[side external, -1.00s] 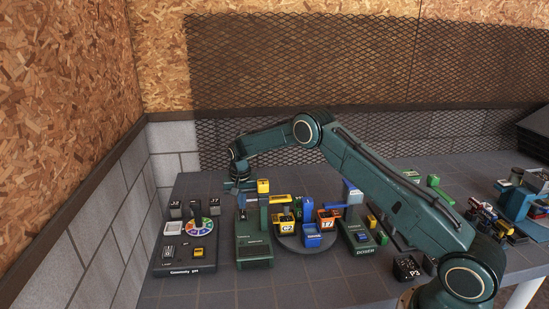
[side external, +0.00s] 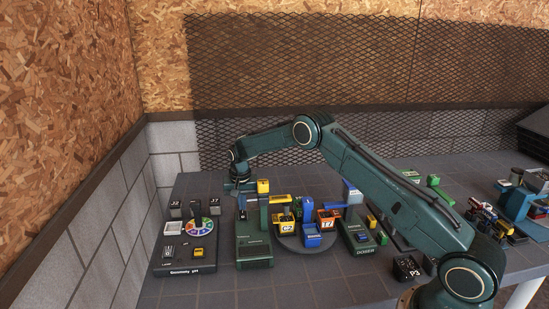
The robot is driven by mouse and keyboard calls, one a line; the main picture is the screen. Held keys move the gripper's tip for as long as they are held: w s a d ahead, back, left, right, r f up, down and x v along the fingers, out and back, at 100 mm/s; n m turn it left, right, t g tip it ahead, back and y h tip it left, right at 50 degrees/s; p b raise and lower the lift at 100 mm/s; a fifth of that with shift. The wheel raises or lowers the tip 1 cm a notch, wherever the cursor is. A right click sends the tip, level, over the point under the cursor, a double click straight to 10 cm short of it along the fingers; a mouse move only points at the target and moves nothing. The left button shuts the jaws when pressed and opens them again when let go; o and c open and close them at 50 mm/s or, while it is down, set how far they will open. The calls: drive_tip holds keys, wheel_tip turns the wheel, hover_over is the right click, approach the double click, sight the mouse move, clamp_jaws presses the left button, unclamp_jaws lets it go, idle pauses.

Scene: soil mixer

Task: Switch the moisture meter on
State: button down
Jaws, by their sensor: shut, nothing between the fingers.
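My gripper (side external: 241,202) is shut and empty, pointing down at the back of a green device (side external: 254,250) with a dark ribbed front. The fingertips are small and partly lost against this device, so contact cannot be told. To its left lies a dark panel (side external: 185,268) labelled with "pH", bearing a colour wheel (side external: 200,229), a white-framed display (side external: 174,227), a small lever switch (side external: 168,252) and a yellow-framed button (side external: 198,253). No readable label says which device is the moisture meter, and its on or off state cannot be read.
Yellow, blue and orange cups stand on a round turntable (side external: 304,240) right of the green device. A green doser (side external: 357,237) stands beyond it. A dark P3 block (side external: 407,268) sits near my base. The front left tabletop (side external: 220,290) is clear.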

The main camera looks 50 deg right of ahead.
sight(243, 212)
drive_tip(key=shift+f, duration=0.8)
idle(0.6)
drive_tip(key=shift+r, duration=3.6)
drive_tip(key=shift+r, duration=0.1)
